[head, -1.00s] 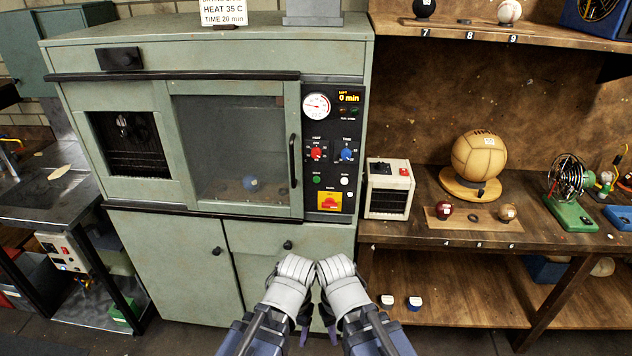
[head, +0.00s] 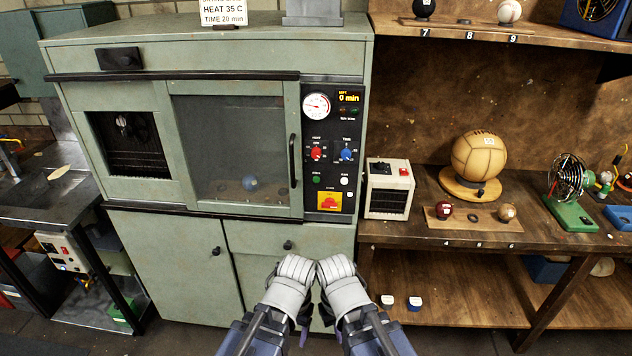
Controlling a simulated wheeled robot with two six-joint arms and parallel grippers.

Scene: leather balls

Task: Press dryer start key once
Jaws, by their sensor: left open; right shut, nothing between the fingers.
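The green dryer cabinet (head: 190,50) stands ahead with its glass door (head: 230,140) closed; a blue ball (head: 249,183) shows behind the glass. Its black control panel (head: 333,125) carries a round gauge (head: 316,106), a display reading 0 min (head: 348,97), a red knob (head: 316,153) and a blue knob (head: 346,155). Below them are a green key (head: 316,180), a white key (head: 344,181) and a red switch on a yellow plate (head: 329,201). My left gripper (head: 296,268) and my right gripper (head: 335,268) are side by side below the panel, apart from it; their fingertips are hard to make out.
A sign reading HEAT 35 C, TIME 20 min (head: 223,12) stands on the dryer. To the right, a small white heater-like box (head: 389,188), a large tan ball (head: 479,156) and a green-based fan (head: 570,190) stand on a wooden bench. The space before the panel is clear.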

